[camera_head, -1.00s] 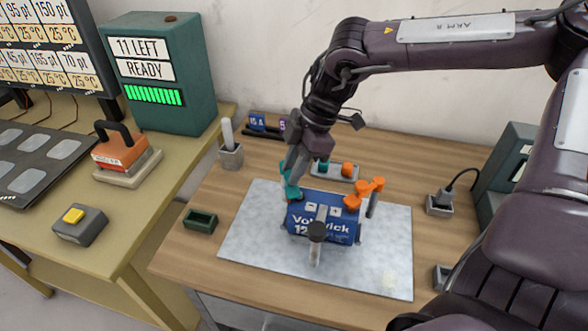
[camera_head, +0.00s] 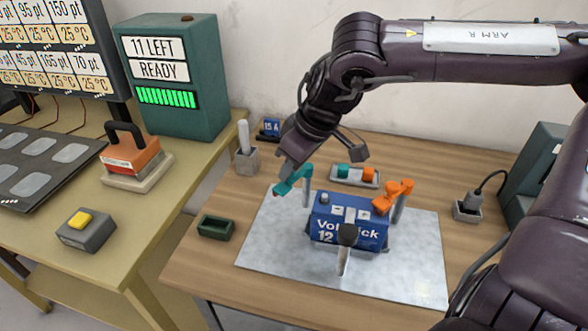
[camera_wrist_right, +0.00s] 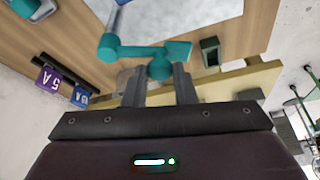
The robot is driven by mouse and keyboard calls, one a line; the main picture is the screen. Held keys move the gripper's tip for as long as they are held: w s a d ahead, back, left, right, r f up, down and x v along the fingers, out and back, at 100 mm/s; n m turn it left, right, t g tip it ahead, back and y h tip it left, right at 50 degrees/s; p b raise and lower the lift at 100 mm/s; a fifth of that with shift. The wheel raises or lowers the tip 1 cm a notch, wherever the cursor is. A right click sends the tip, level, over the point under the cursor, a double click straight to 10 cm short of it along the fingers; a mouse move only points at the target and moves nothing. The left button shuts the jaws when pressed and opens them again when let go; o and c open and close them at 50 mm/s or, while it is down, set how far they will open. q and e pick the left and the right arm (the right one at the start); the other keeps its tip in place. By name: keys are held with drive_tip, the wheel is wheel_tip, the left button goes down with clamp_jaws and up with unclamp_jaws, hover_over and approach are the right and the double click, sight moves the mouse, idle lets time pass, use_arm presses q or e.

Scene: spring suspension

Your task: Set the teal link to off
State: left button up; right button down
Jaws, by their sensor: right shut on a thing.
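The teal link (camera_head: 296,178) reaches left from a grey post beside the blue battery (camera_head: 322,224) and points away from it. A gap shows between the link and the battery's bare left terminal (camera_head: 324,198). My right gripper (camera_head: 282,184) is at the link's free end. An orange link (camera_head: 392,196) sits at the battery's right side. My left gripper is not in view.
A dark-capped post (camera_head: 343,262) stands in front of the battery on the pale mat (camera_head: 285,250). A green tray (camera_head: 216,228) and a grey holder with a white rod (camera_head: 246,160) are to the left. A teal-and-orange indicator block (camera_head: 355,176) lies behind. A plug socket (camera_head: 467,210) is at right.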

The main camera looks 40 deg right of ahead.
drive_tip(key=shift+w+a+m+h+b, duration=0.15)
drive_tip(key=shift+w+m+h+b, duration=0.25)
drive_tip(key=shift+m, duration=0.5)
drive_tip(key=shift+w+m+t, duration=0.3)
drive_tip(key=shift+m, duration=0.1)
drive_tip(key=shift+r, duration=0.1)
drive_tip(key=c, duration=1.2)
unclamp_jaws()
drive_tip(key=shift+b+v, duration=0.4)
drive_tip(key=shift+v, duration=3.45)
drive_tip(key=shift+a, duration=0.15)
